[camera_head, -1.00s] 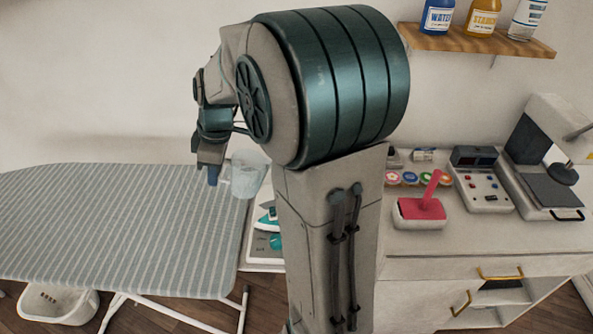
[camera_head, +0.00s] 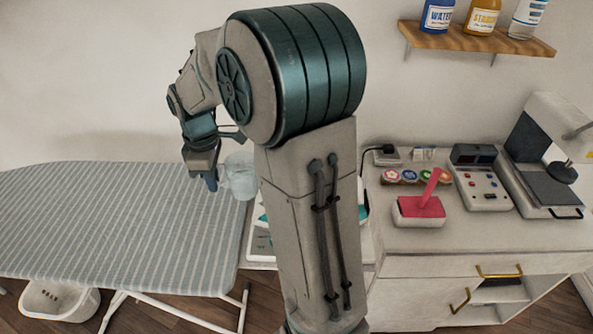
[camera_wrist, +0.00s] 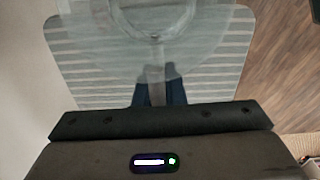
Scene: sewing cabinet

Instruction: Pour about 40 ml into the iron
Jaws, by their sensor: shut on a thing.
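My gripper (camera_head: 211,183) is shut on a clear measuring cup (camera_head: 240,179) by its handle. The cup looks upright and hangs over the right end of the ironing board. In the wrist view the cup (camera_wrist: 150,60) fills the upper middle, with the gripper's fingers (camera_wrist: 158,92) at its handle. How much liquid it holds cannot be told. The iron (camera_head: 262,216) is mostly hidden behind my arm. Only bits of its teal and white body show on both sides of the arm, below and to the right of the cup.
The striped ironing board (camera_head: 120,225) spans the left. A white basket (camera_head: 58,301) is on the floor under it. On the cabinet at right are a red-handled item (camera_head: 420,208), a control box (camera_head: 480,180) and a press-like machine (camera_head: 550,160). A shelf (camera_head: 480,41) above holds bottles.

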